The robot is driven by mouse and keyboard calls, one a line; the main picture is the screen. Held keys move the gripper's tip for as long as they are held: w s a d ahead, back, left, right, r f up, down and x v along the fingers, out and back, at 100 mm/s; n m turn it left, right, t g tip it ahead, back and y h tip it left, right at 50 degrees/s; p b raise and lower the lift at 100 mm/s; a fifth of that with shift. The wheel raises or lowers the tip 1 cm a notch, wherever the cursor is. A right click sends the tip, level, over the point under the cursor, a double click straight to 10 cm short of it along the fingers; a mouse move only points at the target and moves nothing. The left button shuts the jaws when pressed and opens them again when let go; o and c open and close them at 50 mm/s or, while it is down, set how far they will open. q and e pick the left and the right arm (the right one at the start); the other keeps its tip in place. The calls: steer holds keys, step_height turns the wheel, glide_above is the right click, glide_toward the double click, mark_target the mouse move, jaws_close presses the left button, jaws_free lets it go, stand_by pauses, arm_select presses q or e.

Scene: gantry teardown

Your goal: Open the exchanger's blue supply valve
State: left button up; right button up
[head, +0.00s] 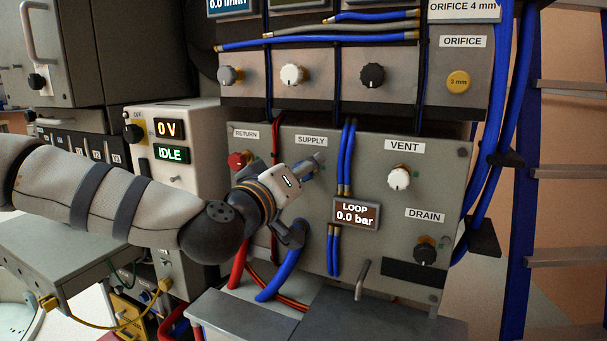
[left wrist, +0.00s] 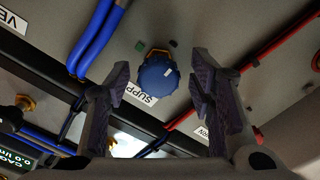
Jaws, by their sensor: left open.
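The blue supply valve knob (left wrist: 158,76) shows in the left wrist view, beside a partly covered SUPPLY label (left wrist: 138,95). My left gripper (left wrist: 165,88) is open, with one finger on each side of the knob in that view. A gap shows between the knob and each finger, and I cannot tell how far off the knob is in depth. My right gripper is not in view.
A red return valve (head: 238,161) is just left of my wrist. A white vent knob (head: 399,179) and dark drain knob (head: 425,251) are at the right. The loop display (head: 356,214) reads 0.0 bar. Blue hoses (head: 347,160) run down the panel beside the gripper.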

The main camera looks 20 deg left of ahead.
arm_select(q)
steer(key=shift+w+d, duration=0.1)
steer(key=shift+w, duration=0.3)
steer(key=shift+c, duration=0.3)
steer(key=c, duration=1.1)
